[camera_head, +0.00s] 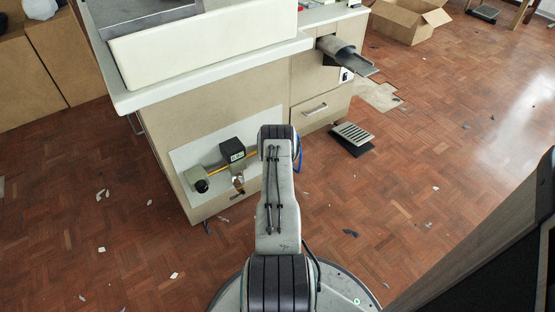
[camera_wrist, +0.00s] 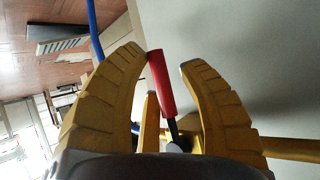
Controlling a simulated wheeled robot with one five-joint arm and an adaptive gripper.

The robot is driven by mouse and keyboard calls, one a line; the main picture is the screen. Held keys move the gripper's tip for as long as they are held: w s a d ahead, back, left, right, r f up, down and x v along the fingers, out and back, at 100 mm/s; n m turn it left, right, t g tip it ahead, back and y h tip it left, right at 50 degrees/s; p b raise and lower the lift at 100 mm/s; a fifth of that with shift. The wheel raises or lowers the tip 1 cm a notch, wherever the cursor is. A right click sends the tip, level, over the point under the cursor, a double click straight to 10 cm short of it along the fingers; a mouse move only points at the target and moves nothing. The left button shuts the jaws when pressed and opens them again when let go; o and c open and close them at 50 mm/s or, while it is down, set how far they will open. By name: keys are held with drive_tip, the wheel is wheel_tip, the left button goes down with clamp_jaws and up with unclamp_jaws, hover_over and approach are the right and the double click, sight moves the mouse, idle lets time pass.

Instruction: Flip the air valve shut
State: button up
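The air valve shows in the wrist view as a red lever handle (camera_wrist: 161,84) on a dark stem, beside a yellow pipe (camera_wrist: 290,149). A clear gap lies between the handle and the right finger. In the head view the yellow pipe (camera_head: 216,168) runs along a pale panel (camera_head: 185,157) on the cabinet side. My arm hides the red handle and my gripper there.
A dark box with a display (camera_head: 232,151) and a round fitting (camera_head: 197,181) sit on the pipe. A blue hose (camera_wrist: 94,30) passes by the left finger. A slatted pedal (camera_head: 353,136) lies on the floor. The cabinet (camera_head: 160,120) stands close; floor to the right is mostly clear.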

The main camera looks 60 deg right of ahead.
drive_tip(key=shift+o, duration=1)
drive_tip(key=shift+s+f, duration=0.1)
drive_tip(key=v, duration=1.2)
